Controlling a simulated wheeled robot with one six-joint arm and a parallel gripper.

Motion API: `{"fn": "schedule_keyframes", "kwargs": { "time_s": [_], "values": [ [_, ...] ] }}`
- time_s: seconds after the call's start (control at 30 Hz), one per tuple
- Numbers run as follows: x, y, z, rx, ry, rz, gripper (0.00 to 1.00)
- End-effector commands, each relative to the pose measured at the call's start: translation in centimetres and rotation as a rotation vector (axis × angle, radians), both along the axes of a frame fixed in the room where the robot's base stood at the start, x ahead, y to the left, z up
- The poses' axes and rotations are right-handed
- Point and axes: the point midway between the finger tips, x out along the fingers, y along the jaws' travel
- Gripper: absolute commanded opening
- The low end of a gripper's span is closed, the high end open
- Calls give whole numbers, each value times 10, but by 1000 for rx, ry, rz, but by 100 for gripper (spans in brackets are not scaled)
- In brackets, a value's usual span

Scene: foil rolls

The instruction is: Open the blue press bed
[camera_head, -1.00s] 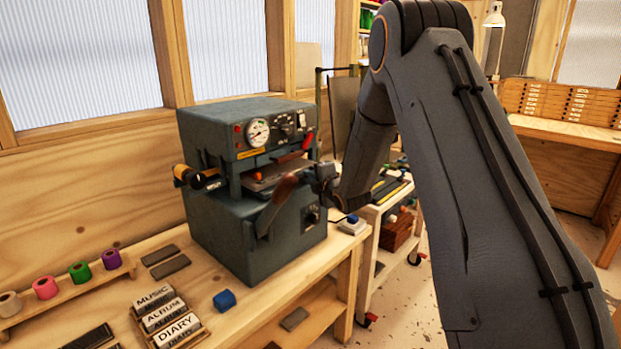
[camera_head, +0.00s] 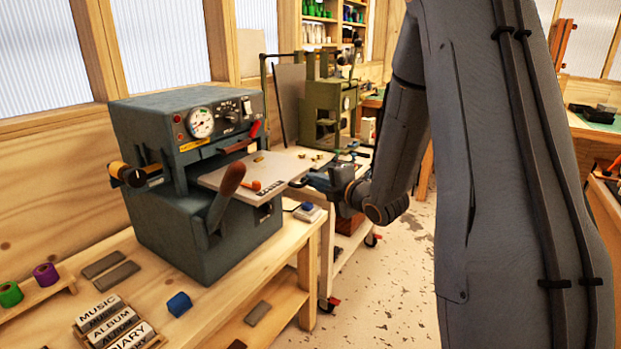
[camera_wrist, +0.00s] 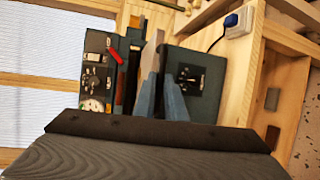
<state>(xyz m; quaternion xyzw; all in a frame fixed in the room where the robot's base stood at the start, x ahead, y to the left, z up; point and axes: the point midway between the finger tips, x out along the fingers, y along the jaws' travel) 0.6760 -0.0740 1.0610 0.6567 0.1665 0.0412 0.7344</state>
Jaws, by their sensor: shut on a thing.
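The blue-grey press (camera_head: 160,205) stands on the wooden bench, with a gauge and switches on its front; it also shows in the wrist view (camera_wrist: 215,70). Its flat, pale press bed (camera_head: 280,168) sticks well out of the slot, with an orange knob on it. In the wrist view the bed shows edge-on as a thin pale strip (camera_wrist: 151,55). My gripper (camera_head: 303,182) is at the outer end of the bed and shut on it. In the wrist view the blue-grey fingers (camera_wrist: 161,92) lie along the bed, and the exact contact is hidden.
A lever with a brown handle (camera_head: 232,178) stands in front of the press. A blue block (camera_head: 179,304), title plates (camera_head: 113,322) and foil rolls (camera_head: 46,274) lie on the bench. A cart with a green machine (camera_head: 322,108) stands behind the bed. Open floor (camera_head: 400,270) lies right of the bench.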

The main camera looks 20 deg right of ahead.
Motion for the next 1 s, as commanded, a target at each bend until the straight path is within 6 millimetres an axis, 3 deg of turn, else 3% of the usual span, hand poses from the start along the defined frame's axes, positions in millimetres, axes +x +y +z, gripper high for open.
{"fn": "schedule_keyframes", "kwargs": {
  "time_s": [0.5, 0.53, 0.63, 1.0],
  "values": [
    [-7, 5, 1, 0, 0, 17, 0],
    [-7, 5, 1, 1, -1, 17, 14],
    [-7, 5, 1, 0, -1, 18, 29],
    [-12, 3, 1, 0, -1, 18, 29]
  ]
}}
